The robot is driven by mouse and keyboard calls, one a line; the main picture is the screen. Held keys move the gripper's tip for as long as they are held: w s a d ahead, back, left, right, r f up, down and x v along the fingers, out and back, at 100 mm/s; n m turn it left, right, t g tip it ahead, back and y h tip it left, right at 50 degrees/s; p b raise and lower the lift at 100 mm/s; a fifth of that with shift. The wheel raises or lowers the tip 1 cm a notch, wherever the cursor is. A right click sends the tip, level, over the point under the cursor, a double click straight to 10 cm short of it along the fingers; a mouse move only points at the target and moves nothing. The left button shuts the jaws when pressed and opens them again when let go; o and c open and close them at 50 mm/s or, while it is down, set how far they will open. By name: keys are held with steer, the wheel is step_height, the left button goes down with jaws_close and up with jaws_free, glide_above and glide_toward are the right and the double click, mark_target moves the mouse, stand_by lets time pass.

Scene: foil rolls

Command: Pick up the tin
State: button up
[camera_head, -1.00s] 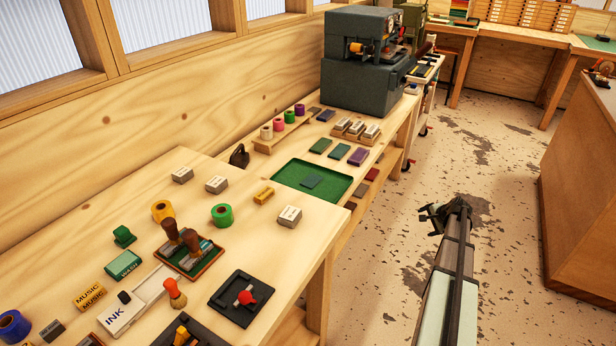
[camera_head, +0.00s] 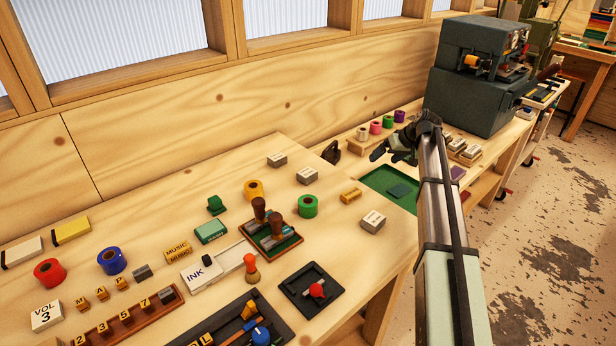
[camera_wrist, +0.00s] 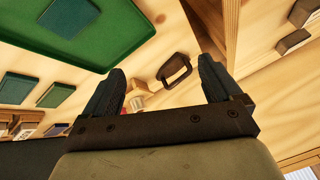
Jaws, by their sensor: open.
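A small flat green box with a pale label (camera_head: 211,231), which looks like a tin, lies on the near bench among the stamps. A white box marked INK (camera_head: 203,273) lies just in front of it; I cannot tell for sure which one is the tin. My gripper (camera_head: 396,150) is open and empty, above the far bench by the green tray, well to the right of and beyond both boxes. In the wrist view my gripper (camera_wrist: 163,82) shows its two fingers apart with nothing between them. Neither box can be made out there.
A stamp rack (camera_head: 272,238) and a green roll (camera_head: 308,206) stand right of the green box. A large grey machine (camera_head: 478,75) stands at the back right.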

steer(key=s+a+r+n+g, duration=0.1)
steer(key=a+r+n, duration=0.3)
steer(key=a, duration=0.5)
steer(key=s+a+r+n+g, duration=0.1)
steer(key=a+r+n, duration=0.3)
steer(key=a, duration=0.5)
step_height(320, 180, up, 3)
steer(key=m+g+h, duration=0.2)
steer(key=h, duration=0.3)
glide_above(308, 173)
step_height(308, 173, down, 13)
steer(key=shift+r, duration=0.15)
steer(key=c, duration=1.2)
